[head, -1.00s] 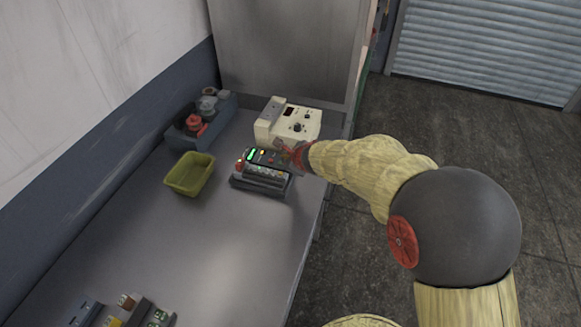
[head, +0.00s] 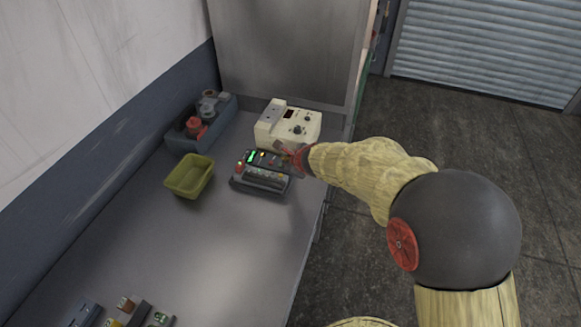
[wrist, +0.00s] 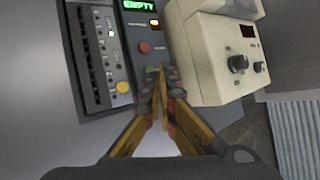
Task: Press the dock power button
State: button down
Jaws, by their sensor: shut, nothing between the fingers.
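The dark dock (head: 262,183) sits on the bench near its right edge. I cannot tell from labels which one is the power button. My gripper (wrist: 162,74) is shut and empty, with its tips at the dock's edge beside another green button (wrist: 151,68). Whether the tips touch it is unclear. In the head view my gripper (head: 284,152) is small and partly blends with the dock.
A cream instrument with knobs (head: 290,124) stands close behind the dock. An olive bin (head: 190,176) is to the left, and a blue-grey tray with a red part (head: 200,125) is behind it. Small parts (head: 130,312) lie at the front. The middle of the bench is clear.

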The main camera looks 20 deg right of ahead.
jog(key=shift+f, duration=0.1)
jog(key=shift+f+b, duration=0.35)
jog(key=shift+b, duration=0.2)
jog(key=shift+f+b, duration=0.45)
jog(key=shift+b, duration=0.05)
dwell(0.7)
jog(key=shift+r, duration=0.1)
jog(key=shift+r+p, duration=0.75)
jog(key=shift+r, duration=0.05)
notch_tip(320, 180, up, 6)
jog(key=p, duration=0.5)
dwell(0.5)
